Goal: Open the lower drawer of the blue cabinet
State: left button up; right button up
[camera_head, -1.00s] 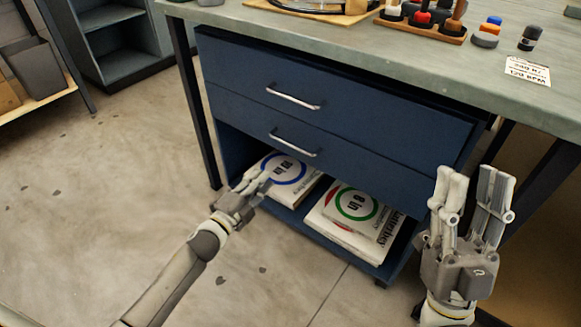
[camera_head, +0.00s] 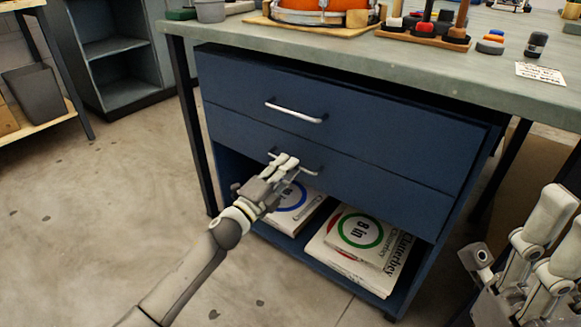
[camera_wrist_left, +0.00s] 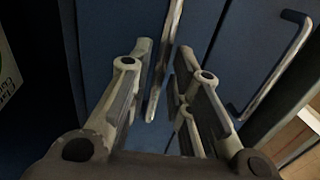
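The blue cabinet (camera_head: 345,88) stands under the bench, with two closed drawers. The lower drawer (camera_head: 380,188) has a metal bar handle (camera_head: 311,172), partly hidden by my left gripper (camera_head: 287,164). In the left wrist view, the lower handle (camera_wrist_left: 167,55) runs lengthwise between the open fingers of my left gripper (camera_wrist_left: 160,75), with gaps at its sides. The upper drawer's handle (camera_head: 294,111) is above, and it shows at the right of the left wrist view (camera_wrist_left: 275,62). My right gripper (camera_head: 556,245) is at the lower right, fingers apart, partly cut off by the picture edge.
The floor (camera_head: 90,215) in front is clear. A grey shelf unit (camera_head: 118,50) stands behind left.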

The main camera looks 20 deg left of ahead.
pick_arm(q)
jog(key=shift+x, duration=1.1)
jog(key=shift+c, duration=0.2)
grip_shut()
